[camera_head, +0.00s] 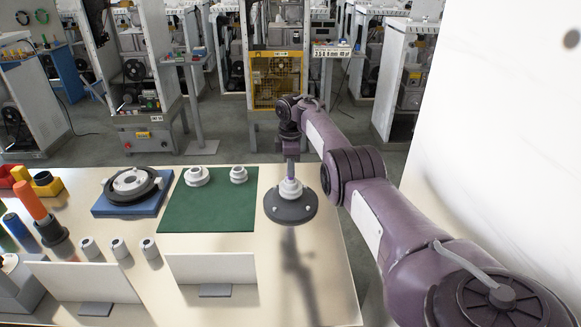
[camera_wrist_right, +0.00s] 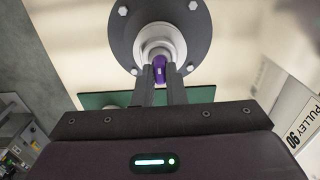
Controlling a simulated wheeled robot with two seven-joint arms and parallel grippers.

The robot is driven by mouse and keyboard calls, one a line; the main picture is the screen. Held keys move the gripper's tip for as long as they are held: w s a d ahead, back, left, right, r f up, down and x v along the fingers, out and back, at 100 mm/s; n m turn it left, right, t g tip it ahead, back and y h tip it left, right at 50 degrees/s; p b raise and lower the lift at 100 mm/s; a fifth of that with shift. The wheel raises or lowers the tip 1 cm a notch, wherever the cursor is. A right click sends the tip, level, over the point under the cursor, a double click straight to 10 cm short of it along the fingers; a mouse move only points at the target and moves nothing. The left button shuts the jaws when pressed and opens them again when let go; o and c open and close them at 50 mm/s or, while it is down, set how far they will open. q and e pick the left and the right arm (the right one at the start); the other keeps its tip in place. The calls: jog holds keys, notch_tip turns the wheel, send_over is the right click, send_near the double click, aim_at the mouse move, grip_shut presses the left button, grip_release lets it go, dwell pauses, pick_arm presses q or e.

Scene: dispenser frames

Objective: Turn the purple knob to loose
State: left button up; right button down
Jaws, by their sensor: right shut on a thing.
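The purple knob (camera_wrist_right: 159,70) sits in the middle of a white hub on a round dark grey base (camera_head: 291,208) with bolts around its rim. The base stands near the right edge of the table, and its white hub (camera_head: 290,189) shows in the head view. My right gripper (camera_head: 290,176) points down onto the hub from above. In the right wrist view its two dark fingers (camera_wrist_right: 159,74) are close together on either side of the knob and shut on it. The fingers hide part of the knob. My left gripper is not in view.
A green mat (camera_head: 210,212) with two white stepped parts lies left of the base. A blue block with a round dark fixture (camera_head: 131,186) stands farther left. White label cards and small cylinders stand at the front. A white wall panel (camera_head: 500,130) rises on the right.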

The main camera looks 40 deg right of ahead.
jog(key=c, duration=1.5)
grip_release()
notch_tip(320, 180, up, 8)
jog(key=shift+f+b, duration=0.1)
jog(key=shift+b, duration=0.45)
